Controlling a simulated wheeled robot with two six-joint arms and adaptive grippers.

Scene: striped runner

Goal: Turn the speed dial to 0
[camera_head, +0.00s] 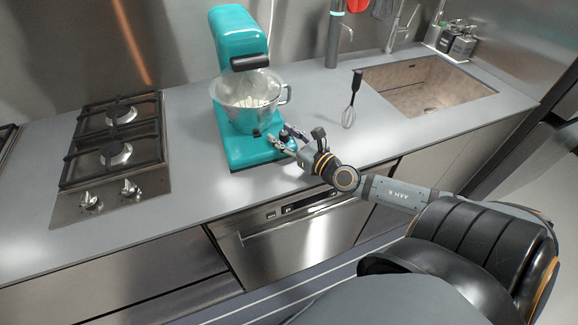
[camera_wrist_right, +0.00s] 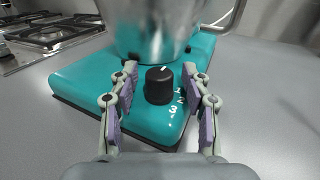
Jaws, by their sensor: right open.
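A teal stand mixer (camera_head: 240,40) stands on the counter with a metal bowl (camera_head: 240,98) on its base. It also shows in the right wrist view as a teal base (camera_wrist_right: 85,80) under the bowl (camera_wrist_right: 140,28). The black speed dial (camera_wrist_right: 159,86) sits on the base, with a white pointer line on top and white numbers at its right, including a 3. My right gripper (camera_wrist_right: 165,84) is open, one finger on each side of the dial, with visible gaps. In the head view my right gripper (camera_head: 281,141) largely hides the dial. My left gripper is not in view.
A gas hob (camera_head: 112,195) lies left of the mixer and a sink (camera_head: 430,85) to the right. A whisk (camera_head: 351,100) stands on the counter between mixer and sink. The counter (camera_head: 190,215) in front is clear.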

